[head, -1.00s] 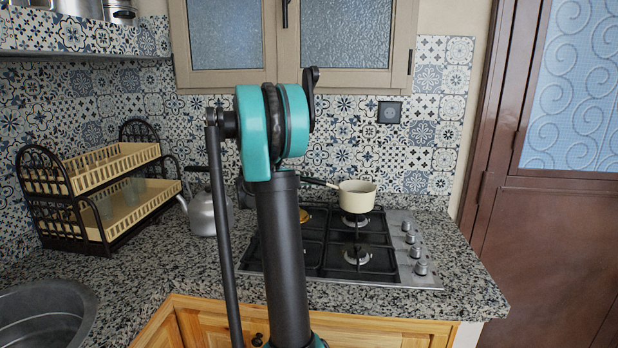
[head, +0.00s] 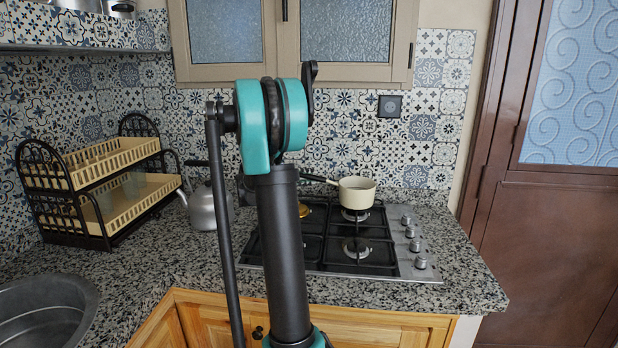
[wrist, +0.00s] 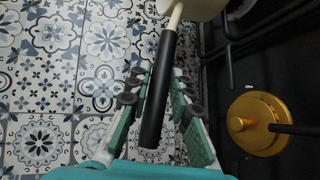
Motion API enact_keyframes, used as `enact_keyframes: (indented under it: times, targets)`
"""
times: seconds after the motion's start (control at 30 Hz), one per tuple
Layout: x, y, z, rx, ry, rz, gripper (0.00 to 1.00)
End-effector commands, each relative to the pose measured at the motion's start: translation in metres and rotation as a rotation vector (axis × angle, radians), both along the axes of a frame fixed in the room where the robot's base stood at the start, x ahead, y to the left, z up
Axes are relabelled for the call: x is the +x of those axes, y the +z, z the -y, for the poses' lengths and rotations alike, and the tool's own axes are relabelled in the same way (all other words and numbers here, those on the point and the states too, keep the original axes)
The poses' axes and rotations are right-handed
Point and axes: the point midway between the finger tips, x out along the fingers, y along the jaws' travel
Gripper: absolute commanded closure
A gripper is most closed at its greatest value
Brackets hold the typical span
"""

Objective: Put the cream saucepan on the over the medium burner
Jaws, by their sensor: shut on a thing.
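The cream saucepan (head: 356,193) is upright at the back right of the hob (head: 405,262), over the back right burner (head: 354,214). I cannot tell whether its base touches the grate. Its dark handle points left, toward my arm. In the wrist view, the black handle (wrist: 154,100) runs between the fingers of my gripper (wrist: 160,82), which is shut on it. Part of the cream pan body (wrist: 197,8) shows at the top edge. My arm hides the gripper in the head view. A brass burner (wrist: 258,122) lies right of the handle in the wrist view.
A grey kettle (head: 208,205) stands left of my arm. A dish rack (head: 108,205) is farther left, and a sink (head: 45,315) is at the lower left. The tiled wall (head: 340,140) rises close behind the hob. The front right burner (head: 356,249) is bare.

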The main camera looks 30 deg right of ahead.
Motion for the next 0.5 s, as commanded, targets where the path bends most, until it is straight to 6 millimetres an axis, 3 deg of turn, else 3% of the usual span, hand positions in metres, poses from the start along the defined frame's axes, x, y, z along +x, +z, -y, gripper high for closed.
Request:
enact_keyframes:
  times: [0.3,0.33,0.5]
  targets:
    - [0.0001,-0.0041,0.0002,-0.003,0.001,-0.002,1.0]
    - [0.0001,-0.0039,0.0001,-0.003,0.001,-0.002,0.76]
    - [0.0001,-0.0042,0.0002,-0.002,0.0,-0.001,0.55]
